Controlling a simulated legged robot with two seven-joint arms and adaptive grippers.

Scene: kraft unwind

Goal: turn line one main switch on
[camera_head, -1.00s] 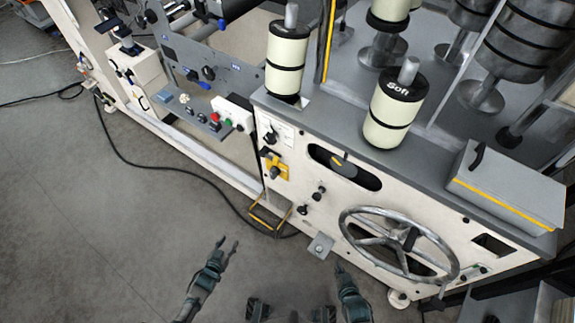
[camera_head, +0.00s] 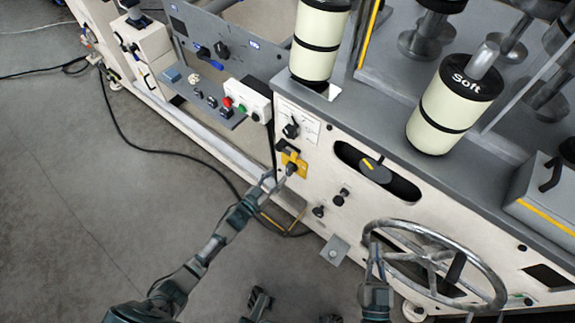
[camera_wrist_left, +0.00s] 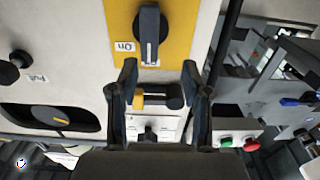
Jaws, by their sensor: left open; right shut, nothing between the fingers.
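The main switch is a black rotary knob (camera_wrist_left: 150,35) on a yellow plate (camera_wrist_left: 178,28); the plate also shows in the head view (camera_head: 299,162) on the cream machine front. In the left wrist view the knob's grip stands upright in the picture, with an upside-down "On" label (camera_wrist_left: 124,46) to its left. My left gripper (camera_head: 273,179) is open just in front of the plate; in the wrist view its fingers (camera_wrist_left: 160,75) point at the knob, one on each side. Contact cannot be told. My right gripper (camera_head: 375,252) is shut and empty near the handwheel.
A large metal handwheel (camera_head: 436,262) is at the lower right. A white box with red and green buttons (camera_head: 248,100) stands left of the plate. Another black knob (camera_head: 290,130) is above it. Smaller knobs (camera_head: 340,197) are to the lower right. Floor at left is clear except cables.

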